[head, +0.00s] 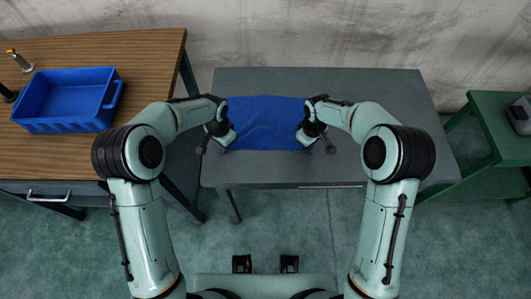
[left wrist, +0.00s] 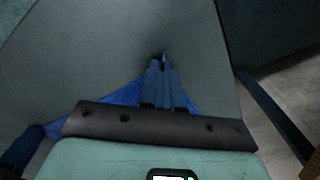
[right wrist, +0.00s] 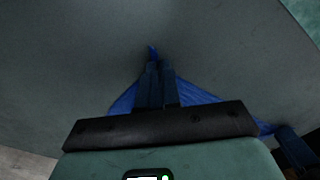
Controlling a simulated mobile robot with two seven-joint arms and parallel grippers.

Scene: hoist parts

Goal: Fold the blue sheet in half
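The blue sheet (head: 265,122) lies spread on the grey table (head: 370,90) in the head view, with slight wrinkles. My left gripper (head: 219,138) is at its left near corner, and my right gripper (head: 312,137) is at its right near corner. In the left wrist view the fingers (left wrist: 158,80) are together, with a tip of blue sheet (left wrist: 166,58) poking out past them. In the right wrist view the fingers (right wrist: 158,80) are also together, with a blue tip (right wrist: 152,52) beyond them. Each gripper is shut on the sheet. The sheet's near corners are partly hidden by the grippers.
A wooden table (head: 60,155) on the left carries a blue bin (head: 68,98) and small metal parts (head: 20,60). A green stand (head: 500,135) on the right holds a grey object (head: 520,115). The grey table is bare around the sheet.

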